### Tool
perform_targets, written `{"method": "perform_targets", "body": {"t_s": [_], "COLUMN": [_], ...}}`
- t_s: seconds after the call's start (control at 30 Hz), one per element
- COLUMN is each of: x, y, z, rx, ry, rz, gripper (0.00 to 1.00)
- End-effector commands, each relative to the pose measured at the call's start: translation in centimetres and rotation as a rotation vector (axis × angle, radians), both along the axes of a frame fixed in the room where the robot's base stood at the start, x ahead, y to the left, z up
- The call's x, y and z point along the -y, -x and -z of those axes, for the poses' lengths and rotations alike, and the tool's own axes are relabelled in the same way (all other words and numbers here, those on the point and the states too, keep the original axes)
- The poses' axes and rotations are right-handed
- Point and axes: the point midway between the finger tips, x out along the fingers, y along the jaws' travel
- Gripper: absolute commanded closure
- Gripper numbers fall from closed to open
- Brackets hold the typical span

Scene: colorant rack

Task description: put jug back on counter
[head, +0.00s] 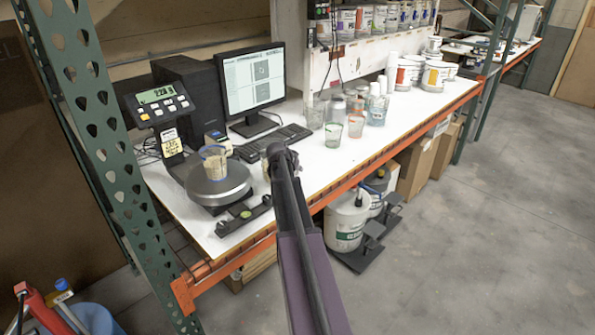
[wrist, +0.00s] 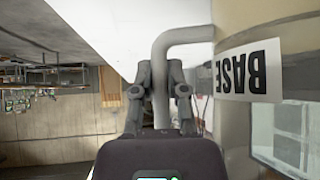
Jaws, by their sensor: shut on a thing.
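The jug (wrist: 262,28) fills the right side of the wrist view, with a white label reading BASE and a grey bent handle (wrist: 190,34). My gripper (wrist: 158,92) is shut on the handle. In the head view my gripper (head: 279,150) is over the white counter (head: 325,172), in front of the keyboard and right of the scale. The jug is mostly hidden there by my arm, so I cannot tell whether it touches the counter. The counter also shows in the wrist view (wrist: 110,30).
A cup (head: 213,162) stands on the scale (head: 217,185) at left. A monitor (head: 253,82) and keyboard (head: 273,142) are behind. Several cups (head: 355,123) and paint cans (head: 434,78) stand farther right. The front counter strip right of my gripper is clear. A green rack post (head: 90,110) rises at left.

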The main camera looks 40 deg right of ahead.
Motion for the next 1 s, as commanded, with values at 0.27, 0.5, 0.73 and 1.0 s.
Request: {"method": "perform_targets", "body": {"t_s": [0.27,0.5,0.73,1.0], "x": [0.0,0.0,0.0,0.0], "y": [-0.01,0.0,0.0,-0.01], "z": [0.04,0.19,0.19,-0.06], "rx": [0.002,0.0,0.0,0.0], "ry": [0.001,0.0,0.0,0.0], "rz": [0.0,0.0,0.0,0.0], "gripper": [1.0,0.47,0.47,0.47]}}
